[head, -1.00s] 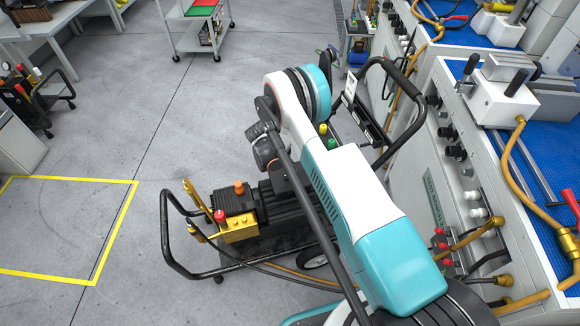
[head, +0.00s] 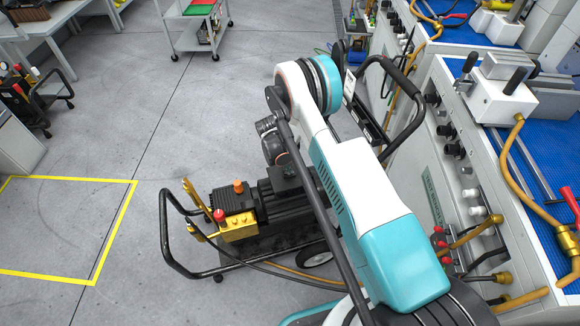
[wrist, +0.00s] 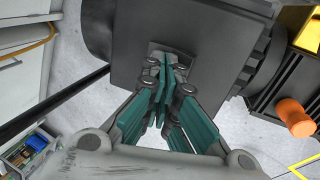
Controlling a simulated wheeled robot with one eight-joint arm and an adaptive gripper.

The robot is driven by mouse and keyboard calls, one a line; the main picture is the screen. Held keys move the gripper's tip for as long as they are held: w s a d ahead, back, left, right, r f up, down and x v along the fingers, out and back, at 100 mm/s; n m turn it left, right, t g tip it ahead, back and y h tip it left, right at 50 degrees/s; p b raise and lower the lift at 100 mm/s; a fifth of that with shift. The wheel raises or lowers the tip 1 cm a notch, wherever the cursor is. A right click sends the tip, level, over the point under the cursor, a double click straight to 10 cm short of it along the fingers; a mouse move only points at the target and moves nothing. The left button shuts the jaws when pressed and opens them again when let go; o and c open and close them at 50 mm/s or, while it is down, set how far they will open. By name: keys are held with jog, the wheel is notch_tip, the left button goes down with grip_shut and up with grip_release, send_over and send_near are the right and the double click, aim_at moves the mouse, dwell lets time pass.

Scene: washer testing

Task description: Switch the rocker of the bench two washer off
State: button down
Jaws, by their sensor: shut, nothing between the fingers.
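Two washer benches with blue tops line the right of the head view, a near one (head: 418,180) and a far one (head: 405,25). I cannot tell which is bench two. The near front panel carries black knobs (head: 455,150), pale fittings (head: 474,203) and small red-capped parts (head: 438,236). I cannot make out the rocker in either view. My gripper (wrist: 165,68) shows in the wrist view with its green-padded fingers together and empty. A dark blocky body (wrist: 190,45) lies beyond the fingertips; contact is unclear.
A wheeled cart with a black handle (head: 166,235) and a motor unit with yellow fittings (head: 238,228) stands beside my arm. Another black handle (head: 412,75) rises before the near bench. Open floor lies left, with a yellow-marked square (head: 112,235).

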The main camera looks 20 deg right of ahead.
dwell(0.3)
notch_tip(320, 180, up, 14)
jog(key=p, duration=0.5)
jog(key=shift+a, duration=0.4)
jog(key=s+r+t+y, duration=0.1)
jog(key=s+r, duration=0.2)
jog(key=r, duration=0.7)
jog(key=s+d+r+t, duration=0.1)
jog(key=s+r, duration=0.2)
jog(key=r, duration=0.7)
jog(key=s+r+t+y, duration=0.1)
jog(key=s+r, duration=0.2)
jog(key=r, duration=0.8)
jog(key=s+r+t, duration=0.2)
jog(key=s+r, duration=0.6)
jog(key=s, duration=0.3)
jog(key=s+r+t+y, duration=0.1)
jog(key=s+t, duration=0.1)
jog(key=s, duration=1.2)
jog(key=shift+s, duration=0.35)
